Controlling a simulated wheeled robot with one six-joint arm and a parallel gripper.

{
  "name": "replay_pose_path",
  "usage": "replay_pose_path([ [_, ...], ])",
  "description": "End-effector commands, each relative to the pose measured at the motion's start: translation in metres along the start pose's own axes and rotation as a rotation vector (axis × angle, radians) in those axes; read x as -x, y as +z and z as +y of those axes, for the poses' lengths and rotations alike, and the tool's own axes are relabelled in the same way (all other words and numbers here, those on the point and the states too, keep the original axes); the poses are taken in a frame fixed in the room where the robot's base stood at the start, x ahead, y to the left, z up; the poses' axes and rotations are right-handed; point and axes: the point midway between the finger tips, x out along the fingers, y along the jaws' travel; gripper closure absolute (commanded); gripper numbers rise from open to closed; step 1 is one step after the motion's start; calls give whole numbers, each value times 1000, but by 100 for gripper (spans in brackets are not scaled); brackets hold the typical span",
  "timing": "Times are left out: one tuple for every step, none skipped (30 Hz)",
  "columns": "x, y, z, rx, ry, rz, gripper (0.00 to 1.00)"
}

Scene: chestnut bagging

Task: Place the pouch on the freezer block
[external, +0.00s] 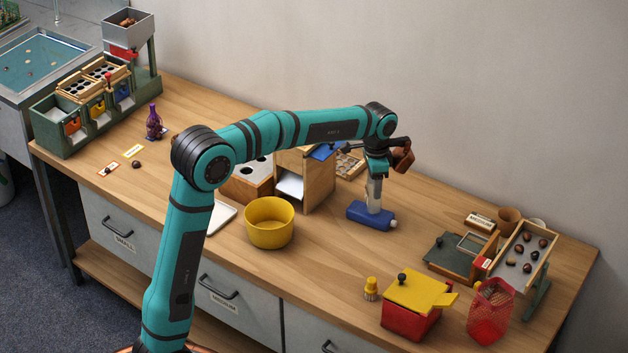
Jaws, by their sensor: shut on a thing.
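My gripper (376,174) points down at the end of the arm, right of the middle of the table. It is shut on a pale, narrow thing that looks like the pouch (374,194), held upright. The blue freezer block (357,217) lies flat on the table right below. The pouch's lower end overlaps the block's top in this view. I cannot tell whether it rests on the block or hangs just above it. The fingertips are too small to make out clearly.
A brown vessel (404,158) shows close right of my gripper. A wooden box (318,181) and a yellow bowl (269,232) stand to the left. A red box with a yellow lid (411,308), a red mesh bag (490,313) and a chestnut tray (520,253) stand to the right.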

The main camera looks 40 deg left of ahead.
Motion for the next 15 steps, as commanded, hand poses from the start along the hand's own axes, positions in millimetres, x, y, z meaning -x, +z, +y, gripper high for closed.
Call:
replay_pose_path([
  [-6, 0, 0, 0, 1, -1, 81],
  [-8, 0, 0, 0, 0, -1, 81],
  [-10, 0, 0, 0, 0, 0, 81],
  [-11, 0, 0, 0, 0, 0, 81],
  [-11, 0, 0, 0, 0, 1, 81],
  [-10, 0, 0, 0, 0, 1, 81],
  [-10, 0, 0, 0, 0, 1, 81],
  [-10, 0, 0, 0, 0, 1, 81],
  [-10, 0, 0, 0, 0, 1, 81],
  [-10, 0, 0, 0, 0, 0, 81],
  [-11, 0, 0, 0, 0, 0, 81],
  [-12, 0, 0, 0, 0, 0, 81],
  [-13, 0, 0, 0, 0, 0, 81],
  [-13, 0, 0, 0, 0, 0, 81],
  [-13, 0, 0, 0, 0, 0, 40],
])
